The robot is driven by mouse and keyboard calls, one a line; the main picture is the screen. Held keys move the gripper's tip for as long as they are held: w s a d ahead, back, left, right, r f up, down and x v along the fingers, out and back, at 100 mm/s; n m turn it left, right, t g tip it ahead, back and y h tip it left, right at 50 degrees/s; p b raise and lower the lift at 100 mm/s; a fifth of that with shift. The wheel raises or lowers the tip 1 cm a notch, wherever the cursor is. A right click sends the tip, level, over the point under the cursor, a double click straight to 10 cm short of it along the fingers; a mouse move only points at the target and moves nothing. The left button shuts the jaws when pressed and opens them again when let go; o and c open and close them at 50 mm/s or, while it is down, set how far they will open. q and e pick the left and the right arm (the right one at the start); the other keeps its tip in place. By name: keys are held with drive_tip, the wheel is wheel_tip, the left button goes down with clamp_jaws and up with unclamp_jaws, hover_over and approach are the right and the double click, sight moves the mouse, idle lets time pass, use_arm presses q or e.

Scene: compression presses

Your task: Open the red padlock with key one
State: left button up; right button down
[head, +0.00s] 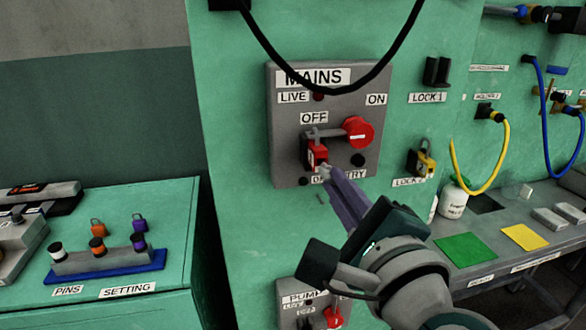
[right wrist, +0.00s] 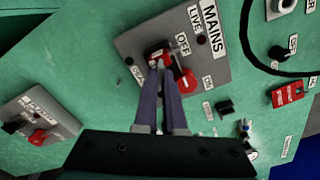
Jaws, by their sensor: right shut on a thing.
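The red padlock (head: 316,154) hangs at the OFF mark of the grey MAINS panel (head: 285,130), left of the round red switch knob (head: 359,132). It also shows, partly covered, in the right wrist view (right wrist: 152,61). My right gripper (head: 324,172) reaches up from the lower right, with its fingertips at the padlock's lower end. It is shut on a small metal piece that looks like the key, mostly hidden between the fingers. I cannot tell how deep the key sits in the lock. My left gripper is not in view.
A yellow padlock (head: 427,161) hangs at LOCK 2, and a black holder (head: 436,72) is above LOCK 1. A black cable (head: 268,50) loops across the panel's top. The PUMP panel (head: 291,296) is below. A blue tray (head: 105,265) with pins stands at the left.

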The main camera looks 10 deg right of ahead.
drive_tip(key=shift+w+b, duration=0.35)
drive_tip(key=shift+w, duration=0.85)
drive_tip(key=c, duration=0.9)
unclamp_jaws()
drive_tip(key=s, duration=1)
drive_tip(key=shift+d+b, duration=0.1)
drive_tip(key=shift+b, duration=0.3)
